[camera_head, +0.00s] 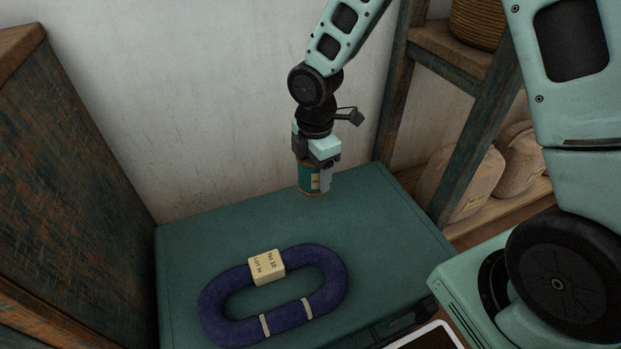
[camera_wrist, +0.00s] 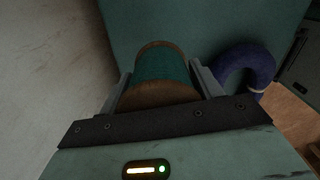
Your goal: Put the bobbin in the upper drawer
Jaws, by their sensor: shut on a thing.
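My gripper (camera_head: 318,170) points down over the back right part of a teal cabinet top (camera_head: 200,260). It is shut on the bobbin (camera_head: 306,178), a teal-wound spool with brown ends. In the wrist view the bobbin (camera_wrist: 160,66) sits between the two fingers of my gripper (camera_wrist: 162,84), with one brown end facing the camera. In the head view it is upright, and I cannot tell whether its lower end touches the top. The upper drawer cannot be made out in either view; a dark fitting (camera_head: 395,328) shows at the cabinet's front right edge.
A blue yarn hank (camera_head: 330,268) with a paper label lies on the front of the top. A wooden post and shelf (camera_head: 470,150) with wrapped bundles (camera_head: 470,180) stand at the right. A dark weathered panel (camera_head: 70,190) stands at the left, and a wall behind.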

